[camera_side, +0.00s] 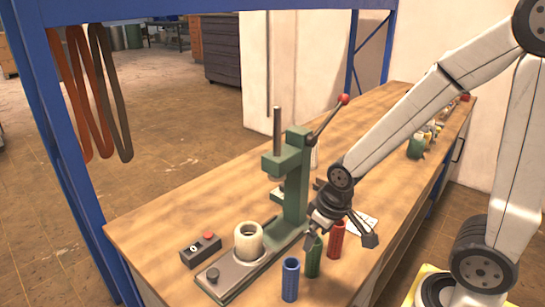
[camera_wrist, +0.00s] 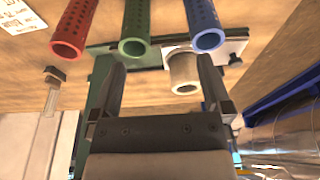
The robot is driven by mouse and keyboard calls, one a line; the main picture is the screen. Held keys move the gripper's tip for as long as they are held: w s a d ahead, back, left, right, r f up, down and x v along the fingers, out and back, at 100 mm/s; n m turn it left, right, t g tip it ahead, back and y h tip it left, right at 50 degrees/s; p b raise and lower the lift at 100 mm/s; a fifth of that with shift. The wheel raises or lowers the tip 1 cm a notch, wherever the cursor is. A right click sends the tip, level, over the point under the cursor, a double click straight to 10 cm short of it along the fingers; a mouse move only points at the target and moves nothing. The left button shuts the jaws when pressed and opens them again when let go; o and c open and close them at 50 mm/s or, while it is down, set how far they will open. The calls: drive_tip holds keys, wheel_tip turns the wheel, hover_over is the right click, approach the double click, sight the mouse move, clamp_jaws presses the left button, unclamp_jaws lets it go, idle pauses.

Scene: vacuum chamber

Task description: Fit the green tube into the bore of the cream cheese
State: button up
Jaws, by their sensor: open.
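The green tube (camera_side: 313,260) stands upright on the bench, between a blue tube and a red tube. My gripper (camera_side: 341,238) is open and empty. In the side view it overlaps the area of the green and red tubes; in the wrist view its fingers (camera_wrist: 161,62) are apart, with no tube between them.
The blue tube (camera_side: 290,280) and red tube (camera_side: 336,240) stand close on either side of the green one. A green lever press (camera_side: 296,180) rises behind the cream cheese. A control box (camera_side: 200,250) sits left of it. The bench's left part is clear.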

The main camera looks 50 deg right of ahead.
sight(314, 248)
drive_tip(key=w+d+m+g, duration=0.1)
drive_tip(key=m, duration=0.5)
drive_tip(key=w+d+f+m, duration=0.1)
drive_tip(key=m, duration=0.5)
drive_tip(key=w+d+m+g, duration=0.1)
drive_tip(key=m, duration=0.5)
drive_tip(key=shift+d+f+g, duration=0.2)
drive_tip(key=shift+f+g, duration=0.05)
drive_tip(key=shift+g, duration=0.05)
drive_tip(key=shift+f, duration=1.3)
drive_tip(key=shift+s+f, duration=0.1)
drive_tip(key=shift+f, duration=2.5)
